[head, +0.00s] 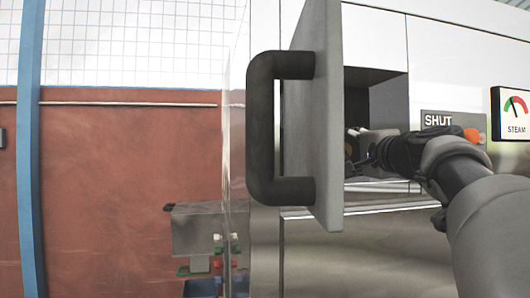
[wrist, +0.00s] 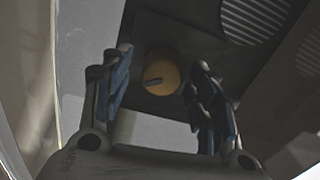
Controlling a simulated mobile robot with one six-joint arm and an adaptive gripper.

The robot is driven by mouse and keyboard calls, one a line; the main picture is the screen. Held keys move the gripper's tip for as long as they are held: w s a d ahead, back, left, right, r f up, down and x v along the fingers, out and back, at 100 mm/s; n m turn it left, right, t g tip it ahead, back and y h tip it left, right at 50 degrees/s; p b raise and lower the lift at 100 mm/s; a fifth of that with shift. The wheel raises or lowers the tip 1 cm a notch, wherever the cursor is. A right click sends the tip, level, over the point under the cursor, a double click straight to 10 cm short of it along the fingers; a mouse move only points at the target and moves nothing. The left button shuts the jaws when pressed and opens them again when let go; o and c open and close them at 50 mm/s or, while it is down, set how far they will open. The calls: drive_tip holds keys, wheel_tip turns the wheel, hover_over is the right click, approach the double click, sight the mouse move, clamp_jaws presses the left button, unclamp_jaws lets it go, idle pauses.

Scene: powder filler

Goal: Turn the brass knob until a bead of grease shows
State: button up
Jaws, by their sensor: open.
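The brass knob (wrist: 158,76) shows in the wrist view as a round yellow disc with a dark bar across it, on a dark plate. My gripper (wrist: 158,80) is open, with one finger on each side of the knob in that view. I cannot tell whether the fingers touch it. In the head view my gripper (head: 362,150) reaches into the dark opening behind the open grey door, and the knob is hidden there. No grease bead shows.
The open door (head: 328,110) with its black handle (head: 262,130) stands left of my arm. A SHUT plate (head: 440,121), an orange knob or lamp (head: 472,135) and a STEAM gauge (head: 514,110) are on the panel to the right. Vented plates (wrist: 255,20) lie right of the knob.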

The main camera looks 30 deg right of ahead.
drive_tip(key=v, duration=0.6)
drive_tip(key=shift+s, duration=0.25)
drive_tip(key=shift+a, duration=0.2)
